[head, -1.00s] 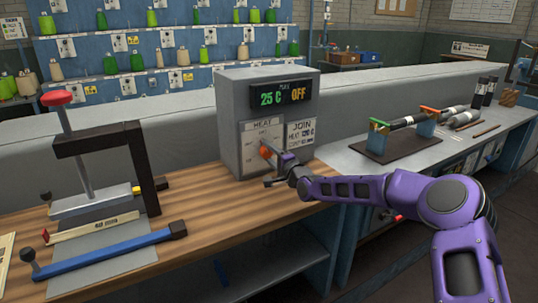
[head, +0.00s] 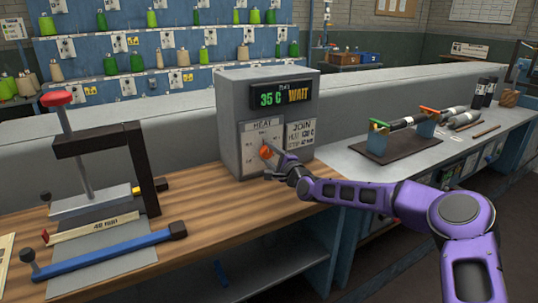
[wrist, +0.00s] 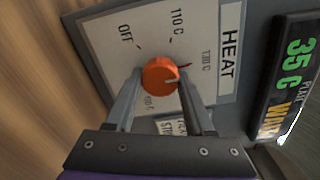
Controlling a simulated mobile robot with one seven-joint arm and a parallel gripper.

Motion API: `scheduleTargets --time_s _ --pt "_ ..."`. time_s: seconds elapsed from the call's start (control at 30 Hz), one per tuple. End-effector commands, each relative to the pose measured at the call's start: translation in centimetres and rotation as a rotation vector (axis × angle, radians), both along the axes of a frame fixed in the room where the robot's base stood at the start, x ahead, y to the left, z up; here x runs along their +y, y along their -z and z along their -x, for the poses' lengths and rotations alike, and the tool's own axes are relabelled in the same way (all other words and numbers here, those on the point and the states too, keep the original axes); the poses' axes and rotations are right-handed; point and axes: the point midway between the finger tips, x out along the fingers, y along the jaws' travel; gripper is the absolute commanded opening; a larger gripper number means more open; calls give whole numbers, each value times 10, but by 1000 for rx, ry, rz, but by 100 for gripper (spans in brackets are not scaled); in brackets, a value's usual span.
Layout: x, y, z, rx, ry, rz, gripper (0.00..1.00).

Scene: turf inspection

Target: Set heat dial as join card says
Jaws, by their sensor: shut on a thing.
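The orange heat dial (head: 266,151) sits on the HEAT panel of a grey box (head: 235,105). My gripper (head: 274,158) is at the dial from the right. In the wrist view, its fingers stand on both sides of the dial (wrist: 160,76) and are shut on it. The dial's pale pointer line points right in that view, near a red tick beside a label just past 110 C. The display (head: 282,96) reads 35 C and WAIT. The join card (head: 300,133) is right of the panel. Its heat figure is too small to read surely.
A press with a red knob (head: 57,97) and a blue-handled tool (head: 105,253) are on the wooden bench at left. A stand with a dark rod (head: 390,145) is on the grey bench at right. The wood before the box is clear.

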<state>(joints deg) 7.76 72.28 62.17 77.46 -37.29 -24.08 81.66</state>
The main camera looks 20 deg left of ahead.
Motion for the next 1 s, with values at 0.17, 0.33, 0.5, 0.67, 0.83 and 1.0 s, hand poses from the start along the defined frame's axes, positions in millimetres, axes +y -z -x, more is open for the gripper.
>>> scheduleTargets --time_s 0.17,0.33,0.5,0.67,0.83,1.0 --pt "0 0 0 -1 0 1 66" --pt "0 0 0 -1 0 1 84" --pt "0 0 0 -1 0 1 84" --pt "-4 0 3 0 -1 1 84" --pt "-20 -1 16 -2 0 3 84" --pt "-45 -1 37 -1 1 2 84"
